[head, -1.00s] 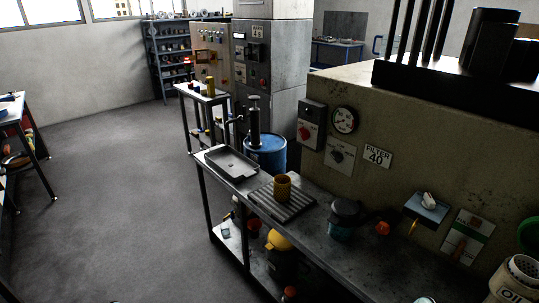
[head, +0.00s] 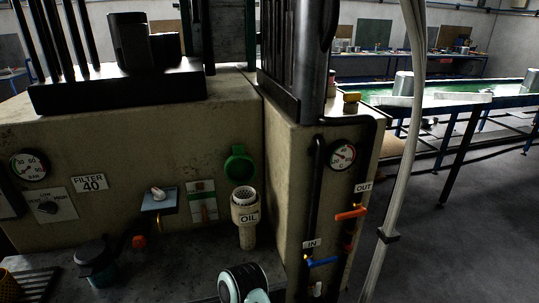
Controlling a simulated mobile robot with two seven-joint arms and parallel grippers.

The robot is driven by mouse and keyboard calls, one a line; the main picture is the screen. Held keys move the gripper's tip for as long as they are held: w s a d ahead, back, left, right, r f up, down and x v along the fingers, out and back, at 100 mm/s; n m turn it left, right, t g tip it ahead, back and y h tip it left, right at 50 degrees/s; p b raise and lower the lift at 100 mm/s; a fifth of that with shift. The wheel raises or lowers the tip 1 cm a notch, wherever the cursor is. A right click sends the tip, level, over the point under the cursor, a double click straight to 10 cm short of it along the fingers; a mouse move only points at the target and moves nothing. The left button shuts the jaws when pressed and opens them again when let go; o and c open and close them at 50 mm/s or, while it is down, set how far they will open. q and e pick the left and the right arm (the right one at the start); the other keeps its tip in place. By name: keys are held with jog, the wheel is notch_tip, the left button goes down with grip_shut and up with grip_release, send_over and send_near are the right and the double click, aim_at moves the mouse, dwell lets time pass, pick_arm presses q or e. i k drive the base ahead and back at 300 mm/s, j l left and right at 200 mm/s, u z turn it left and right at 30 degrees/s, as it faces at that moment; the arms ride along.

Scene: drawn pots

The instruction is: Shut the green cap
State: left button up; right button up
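The green cap (head: 240,163) stands raised against the machine's beige wall, just above and behind the oil filler neck. The filler neck (head: 246,222) is cream, marked OIL, and its mouth is open with a white perforated strainer showing in it. The cap is apart from the rim of the mouth. No gripper fingers show in the head view. A rounded black and pale part at the bottom middle looks like a piece of my own arm.
Left of the neck are a green-and-white plate (head: 202,201), a blue box with a white knob (head: 159,198) and a dark-lidded jar (head: 97,262) on the bench. Right of it are pipes with an orange OUT handle (head: 351,212) and a blue IN handle (head: 322,261).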

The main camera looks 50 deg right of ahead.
aim_at(240, 170)
jog(key=z, duration=1.6)
jog(key=j+u, duration=0.1)
